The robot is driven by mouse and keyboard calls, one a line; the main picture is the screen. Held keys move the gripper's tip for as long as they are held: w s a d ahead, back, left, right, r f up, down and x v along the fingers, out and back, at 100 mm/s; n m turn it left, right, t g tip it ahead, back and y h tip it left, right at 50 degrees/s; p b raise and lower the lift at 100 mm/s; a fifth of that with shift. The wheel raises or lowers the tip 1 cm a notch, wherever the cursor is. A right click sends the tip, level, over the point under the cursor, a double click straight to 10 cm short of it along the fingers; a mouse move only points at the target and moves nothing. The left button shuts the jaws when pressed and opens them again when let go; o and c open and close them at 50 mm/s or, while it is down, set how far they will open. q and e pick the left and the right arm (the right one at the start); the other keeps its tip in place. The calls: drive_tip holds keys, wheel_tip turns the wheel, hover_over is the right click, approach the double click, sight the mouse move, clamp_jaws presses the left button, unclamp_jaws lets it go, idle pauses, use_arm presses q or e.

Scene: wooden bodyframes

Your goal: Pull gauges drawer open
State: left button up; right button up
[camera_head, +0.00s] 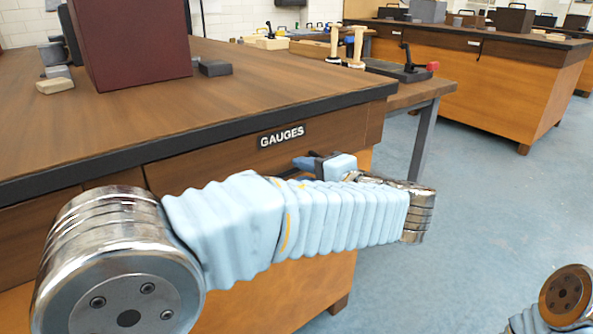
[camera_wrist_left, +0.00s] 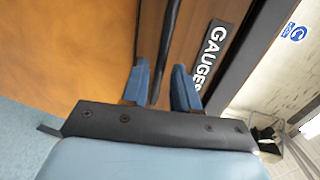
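The gauges drawer (camera_head: 215,170) is a brown wooden front under the near bench's dark edge, with a black GAUGES label (camera_head: 281,137). The drawer looks closed. The label also shows in the left wrist view (camera_wrist_left: 211,54). My left gripper (camera_head: 304,164) is at the drawer front, below and right of the label, partly hidden by my arm. In the left wrist view its two blue fingers (camera_wrist_left: 161,88) stand apart, on either side of a thin dark bar (camera_wrist_left: 170,40) along the drawer front. I cannot tell if they touch it. My right gripper is not in view.
The near bench top (camera_head: 260,90) carries a dark red box (camera_head: 135,45) and small blocks. A lower side table (camera_head: 420,93) stands behind it at the right. Blue floor (camera_head: 480,220) is open to the right, with another wooden bench (camera_head: 480,90) beyond.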

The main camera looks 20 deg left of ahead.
sight(298, 171)
use_arm(q)
drive_tip(key=shift+x, duration=1.6)
drive_tip(key=shift+c, duration=0.4)
clamp_jaws()
